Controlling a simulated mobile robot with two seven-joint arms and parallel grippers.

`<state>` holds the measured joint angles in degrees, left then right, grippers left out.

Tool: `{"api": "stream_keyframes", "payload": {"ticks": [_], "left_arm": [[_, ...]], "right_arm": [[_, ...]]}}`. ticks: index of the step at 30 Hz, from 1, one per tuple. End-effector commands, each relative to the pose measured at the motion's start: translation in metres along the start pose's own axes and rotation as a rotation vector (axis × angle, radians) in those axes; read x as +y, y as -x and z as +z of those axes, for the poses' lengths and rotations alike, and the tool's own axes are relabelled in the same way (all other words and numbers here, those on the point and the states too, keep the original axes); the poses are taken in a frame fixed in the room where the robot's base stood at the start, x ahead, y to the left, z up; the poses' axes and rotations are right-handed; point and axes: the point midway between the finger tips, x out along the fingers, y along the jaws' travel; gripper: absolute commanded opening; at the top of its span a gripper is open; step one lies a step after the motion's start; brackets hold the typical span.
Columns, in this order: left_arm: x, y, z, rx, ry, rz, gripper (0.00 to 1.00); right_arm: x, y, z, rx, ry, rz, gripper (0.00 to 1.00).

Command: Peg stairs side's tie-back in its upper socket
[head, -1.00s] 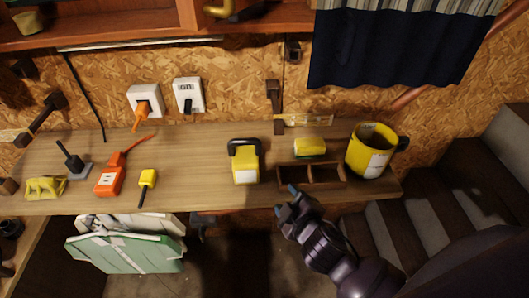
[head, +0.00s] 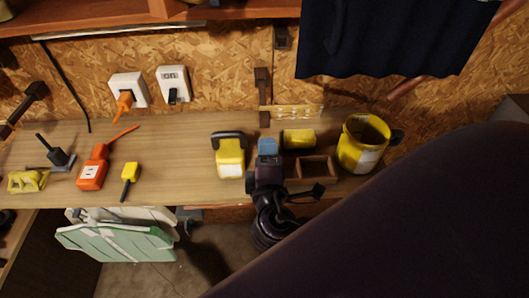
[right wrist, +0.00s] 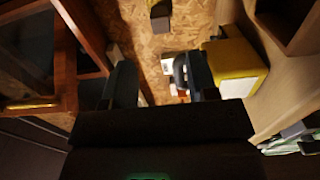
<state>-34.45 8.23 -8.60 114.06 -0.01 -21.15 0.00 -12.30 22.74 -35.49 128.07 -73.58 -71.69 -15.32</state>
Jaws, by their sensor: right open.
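A dark upright wooden piece (head: 262,92) stands against the chipboard wall at the back of the bench; I cannot tell for sure whether it is the tie-back. A pale, partly clear bar (head: 291,111) runs right from its lower part. A small dark wall socket (head: 282,38) sits above it, left of the dark blue curtain (head: 385,35). My right gripper (head: 268,150) is open over the bench, in front of and below the upright piece, apart from it. In the right wrist view its fingers (right wrist: 162,82) are spread with nothing between them. My left gripper is out of view.
A yellow block with a black handle (head: 230,158) stands close left of the right gripper. A yellow block (head: 299,139), a wooden tray (head: 331,169) and a yellow mug (head: 351,152) are to its right. My dark arm hides the lower right.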

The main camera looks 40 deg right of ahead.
Motion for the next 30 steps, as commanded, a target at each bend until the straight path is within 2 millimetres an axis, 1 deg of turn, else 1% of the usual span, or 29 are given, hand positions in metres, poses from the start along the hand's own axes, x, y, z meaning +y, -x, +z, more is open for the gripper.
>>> {"api": "stream_keyframes", "payload": {"ticks": [17, 21, 30], "left_arm": [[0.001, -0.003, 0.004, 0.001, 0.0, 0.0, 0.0], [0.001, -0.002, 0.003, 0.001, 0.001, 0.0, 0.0], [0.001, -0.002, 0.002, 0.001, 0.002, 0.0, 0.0]], "right_arm": [[-0.001, -0.054, 0.0, 0.001, 0.0, 0.001, 0.53], [0.0, -0.068, 0.0, 0.0, -0.001, 0.0, 0.53], [0.0, -0.089, 0.0, 0.001, -0.001, -0.001, 0.53]]}}
